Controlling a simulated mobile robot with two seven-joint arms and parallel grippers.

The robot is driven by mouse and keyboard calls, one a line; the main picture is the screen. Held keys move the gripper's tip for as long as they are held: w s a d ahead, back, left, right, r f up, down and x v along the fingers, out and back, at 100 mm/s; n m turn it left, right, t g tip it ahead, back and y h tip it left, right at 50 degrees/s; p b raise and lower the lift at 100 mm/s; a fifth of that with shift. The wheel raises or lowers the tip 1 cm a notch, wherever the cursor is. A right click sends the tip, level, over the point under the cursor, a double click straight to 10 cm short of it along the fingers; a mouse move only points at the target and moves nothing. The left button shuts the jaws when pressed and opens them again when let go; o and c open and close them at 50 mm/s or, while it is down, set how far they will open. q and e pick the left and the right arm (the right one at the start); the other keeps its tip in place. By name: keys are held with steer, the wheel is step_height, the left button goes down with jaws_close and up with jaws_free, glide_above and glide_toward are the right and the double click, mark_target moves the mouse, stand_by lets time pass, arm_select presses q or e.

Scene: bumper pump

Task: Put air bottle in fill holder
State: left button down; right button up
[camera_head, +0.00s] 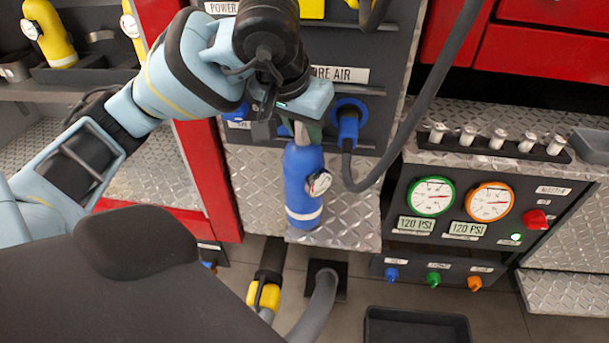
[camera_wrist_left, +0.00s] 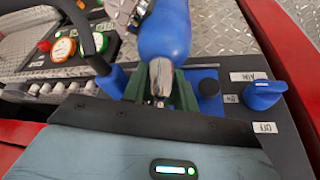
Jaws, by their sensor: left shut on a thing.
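The blue air bottle (camera_head: 304,188), with a white band and a small round gauge, hangs neck-up in front of the diamond-plate panel in the head view. My left gripper (camera_head: 306,132) is shut on its neck from above. In the left wrist view, the bottle (camera_wrist_left: 165,32) and its metal neck lie between the green fingers of my left gripper (camera_wrist_left: 161,88). I cannot tell which part is the fill holder. My left wrist covers part of the panel behind. My right gripper is not in view.
A dark hose (camera_head: 423,88) loops down to a blue connector (camera_head: 348,125) right of the gripper. A gauge panel (camera_head: 470,205) stands at the right. Yellow bottles (camera_head: 50,32) stand on the left shelf. A black tray (camera_head: 415,326) lies on the floor.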

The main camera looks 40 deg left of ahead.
arm_select(q)
steer(key=shift+d+f, duration=0.1)
steer(key=shift+f, duration=0.1)
steer(key=shift+r, duration=0.2)
steer(key=shift+w+r, duration=0.1)
steer(key=shift+r, duration=1.75)
steer(key=s+d+r+p, duration=0.1)
steer(key=s+d+p, duration=0.1)
steer(key=s+d, duration=0.8)
steer(key=shift+s+d+r, duration=0.15)
steer(key=shift+d, duration=0.9)
